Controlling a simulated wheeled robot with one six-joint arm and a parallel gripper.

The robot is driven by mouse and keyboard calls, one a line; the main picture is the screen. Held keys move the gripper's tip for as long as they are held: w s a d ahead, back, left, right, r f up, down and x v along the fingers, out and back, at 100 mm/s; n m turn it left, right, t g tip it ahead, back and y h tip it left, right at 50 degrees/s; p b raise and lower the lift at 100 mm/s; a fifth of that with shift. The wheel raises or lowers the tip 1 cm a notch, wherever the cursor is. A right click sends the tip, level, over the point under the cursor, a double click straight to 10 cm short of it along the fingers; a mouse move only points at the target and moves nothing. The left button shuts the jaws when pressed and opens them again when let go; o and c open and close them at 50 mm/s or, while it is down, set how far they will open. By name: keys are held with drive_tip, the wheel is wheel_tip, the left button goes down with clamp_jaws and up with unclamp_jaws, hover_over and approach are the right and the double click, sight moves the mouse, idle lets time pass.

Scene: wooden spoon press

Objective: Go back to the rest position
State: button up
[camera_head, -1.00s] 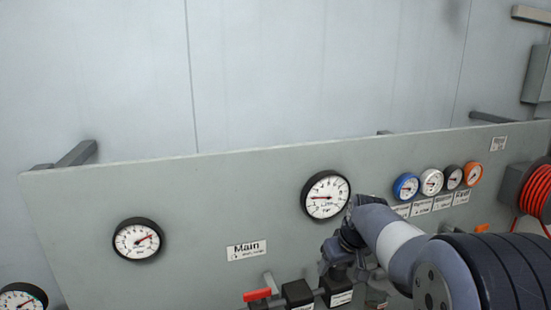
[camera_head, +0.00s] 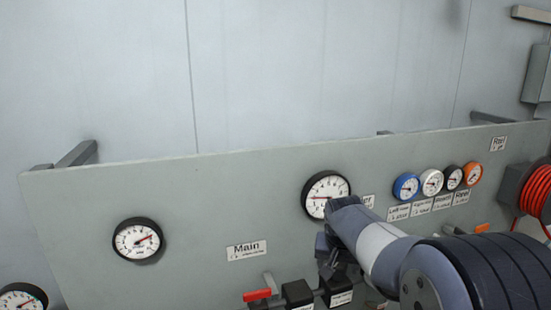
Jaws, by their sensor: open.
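My gripper (camera_head: 328,260) shows at the lower middle, at the end of my grey and dark arm, which reaches in from the lower right. It is open and appears empty, in front of the grey panel (camera_head: 200,200). It shows just below the large middle gauge (camera_head: 323,192) and above the black blocks. My arm's wrist overlaps the lower right edge of that gauge. The fingertips are dark and small, so whether they touch anything is unclear.
A red-handled valve (camera_head: 257,295) and black blocks (camera_head: 298,292) sit below my gripper. Small coloured gauges (camera_head: 406,186) line the right, near a red coiled hose (camera_head: 538,190). A gauge (camera_head: 137,241) is at left, beside the "Main" label (camera_head: 246,250). The upper wall is clear.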

drive_tip(key=shift+m+h, duration=0.3)
drive_tip(key=shift+m, duration=0.6)
